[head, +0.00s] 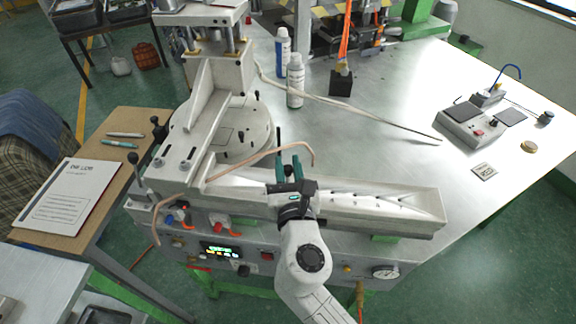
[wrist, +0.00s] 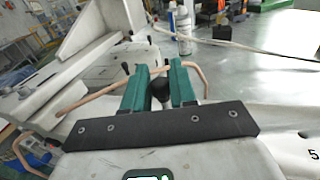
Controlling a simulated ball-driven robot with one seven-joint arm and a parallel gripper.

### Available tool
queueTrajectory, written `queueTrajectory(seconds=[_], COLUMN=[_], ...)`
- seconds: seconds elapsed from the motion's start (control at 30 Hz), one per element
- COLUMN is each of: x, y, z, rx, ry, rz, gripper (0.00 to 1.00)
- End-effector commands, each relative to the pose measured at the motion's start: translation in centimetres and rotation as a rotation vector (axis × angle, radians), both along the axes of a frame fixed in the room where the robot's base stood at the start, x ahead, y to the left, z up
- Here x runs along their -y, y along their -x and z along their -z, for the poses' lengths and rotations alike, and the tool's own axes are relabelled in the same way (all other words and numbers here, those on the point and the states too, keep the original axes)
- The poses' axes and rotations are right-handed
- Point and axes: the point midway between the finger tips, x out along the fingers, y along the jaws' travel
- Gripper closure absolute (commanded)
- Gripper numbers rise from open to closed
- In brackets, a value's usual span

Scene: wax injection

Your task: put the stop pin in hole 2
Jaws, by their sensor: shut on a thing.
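My gripper (head: 288,168) has green fingers and is above the left part of the long pale trough in the head view. In the wrist view my gripper (wrist: 160,82) is shut on a dark, round-ended piece, the stop pin (wrist: 160,91), between its fingers. Most of the pin is hidden by the fingers and wrist. The trough floor (head: 350,197) has a row of small dark holes or marks running right. A printed 5 (wrist: 313,154) shows beside one hole in the wrist view. I cannot tell which hole is number 2.
A copper-coloured tube (head: 307,148) curves close behind my gripper. The press with its round plate (head: 255,125) stands at left. White bottles (head: 295,80) and a black block (head: 341,82) stand at the back.

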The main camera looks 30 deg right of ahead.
Motion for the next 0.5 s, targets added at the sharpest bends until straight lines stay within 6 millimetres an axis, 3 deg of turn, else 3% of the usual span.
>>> queueTrajectory(seconds=[0.5], x=[0.0], y=[0.0], z=[1.3], rx=[0.0], ry=[0.001], rz=[0.0], gripper=[1.0])
